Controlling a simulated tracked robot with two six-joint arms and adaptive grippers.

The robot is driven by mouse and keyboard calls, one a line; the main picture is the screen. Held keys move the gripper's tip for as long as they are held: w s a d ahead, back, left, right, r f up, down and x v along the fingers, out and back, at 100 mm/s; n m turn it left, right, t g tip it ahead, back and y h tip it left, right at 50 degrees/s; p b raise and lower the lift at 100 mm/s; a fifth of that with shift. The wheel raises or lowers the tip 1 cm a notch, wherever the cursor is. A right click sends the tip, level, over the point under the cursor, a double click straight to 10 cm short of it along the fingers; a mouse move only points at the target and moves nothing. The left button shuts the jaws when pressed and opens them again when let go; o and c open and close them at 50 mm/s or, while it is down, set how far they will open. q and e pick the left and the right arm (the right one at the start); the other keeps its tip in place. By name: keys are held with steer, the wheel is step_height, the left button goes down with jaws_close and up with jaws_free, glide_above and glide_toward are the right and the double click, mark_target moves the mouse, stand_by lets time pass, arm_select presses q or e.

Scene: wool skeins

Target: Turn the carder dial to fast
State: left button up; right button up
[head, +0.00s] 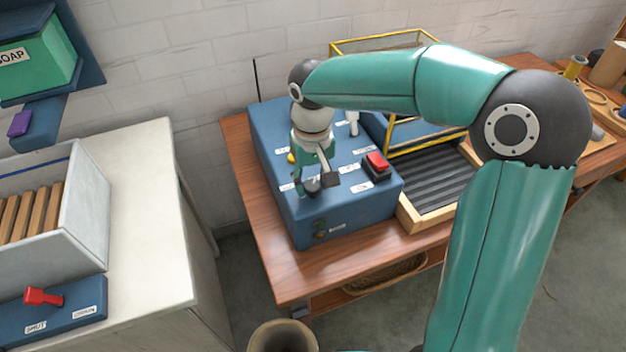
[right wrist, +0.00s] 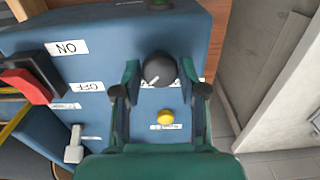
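The carder is a blue box (head: 345,222) on the wooden table. Its dial is a dark round knob (right wrist: 158,68) with a pale pointer line slanting to the lower left in the right wrist view. The dial also shows in the head view (head: 312,187), partly hidden by the gripper. My right gripper (right wrist: 160,76) reaches down over the box, with one finger on each side of the dial. The fingers look open, with narrow gaps beside the knob. The small labels near the dial cannot be read. My left gripper is not in view.
A red rocker switch (head: 376,165) with ON and OFF labels, a yellow button (right wrist: 165,117) and a white lever (right wrist: 74,144) share the box's top. A ribbed black tray (head: 435,185) stands right of the box. A pale cabinet (head: 150,215) stands to the left.

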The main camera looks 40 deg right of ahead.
mark_target(313, 185)
steer(key=shift+o, duration=1.4)
step_height(313, 185, up, 12)
steer(key=shift+s+f, duration=0.1)
steer(key=shift+f, duration=0.05)
